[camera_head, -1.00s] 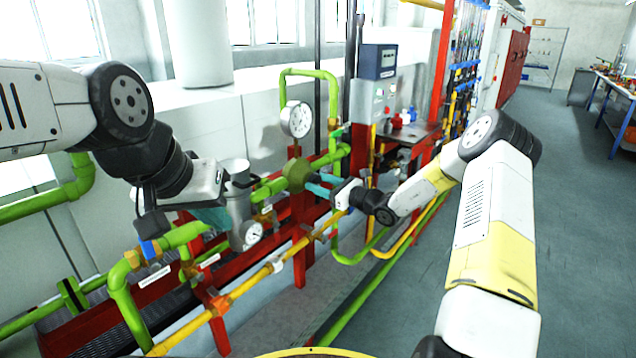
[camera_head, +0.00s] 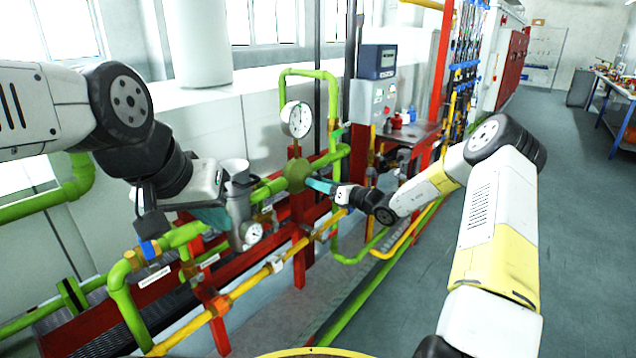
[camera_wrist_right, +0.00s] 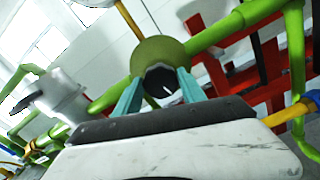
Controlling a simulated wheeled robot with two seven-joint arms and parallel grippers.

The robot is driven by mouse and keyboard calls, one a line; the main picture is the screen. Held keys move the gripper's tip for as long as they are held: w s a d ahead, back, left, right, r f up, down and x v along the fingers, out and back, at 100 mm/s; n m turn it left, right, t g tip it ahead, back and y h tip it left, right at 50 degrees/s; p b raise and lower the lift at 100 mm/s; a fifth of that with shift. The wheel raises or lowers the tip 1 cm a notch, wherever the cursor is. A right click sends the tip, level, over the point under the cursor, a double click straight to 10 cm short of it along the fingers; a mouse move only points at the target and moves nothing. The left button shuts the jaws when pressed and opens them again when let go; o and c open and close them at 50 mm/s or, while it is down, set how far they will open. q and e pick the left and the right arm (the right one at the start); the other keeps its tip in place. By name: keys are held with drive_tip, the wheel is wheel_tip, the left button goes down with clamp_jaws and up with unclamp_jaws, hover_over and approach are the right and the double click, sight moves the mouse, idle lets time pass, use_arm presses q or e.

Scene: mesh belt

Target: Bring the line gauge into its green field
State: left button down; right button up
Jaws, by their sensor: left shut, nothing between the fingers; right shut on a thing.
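A large white dial gauge (camera_head: 297,119) stands upright above an olive-green round valve body (camera_head: 296,175). Its needle and any green field are too small to read. A smaller dial gauge (camera_head: 252,234) sits lower left, by the grey cylinder. My right gripper (camera_head: 311,182) reaches the front of the valve body. In the right wrist view its teal fingers (camera_wrist_right: 159,84) are shut on a dark round knob (camera_wrist_right: 161,82) with a white mark, set in the olive body (camera_wrist_right: 158,52). My left gripper (camera_head: 212,214) is shut and empty, partly hidden under its wrist, beside the grey cylinder.
Green pipes (camera_head: 120,290) and a yellow pipe (camera_head: 265,272) run along the red frame (camera_head: 300,262) around both grippers. A grey cylinder (camera_head: 237,190) stands between my left gripper and the valve. A control box (camera_head: 372,98) stands behind.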

idle(0.3)
drive_tip(key=o, duration=1.4)
drive_tip(key=shift+d, duration=0.1)
drive_tip(key=v, duration=0.7)
drive_tip(key=shift+s+d, duration=0.25)
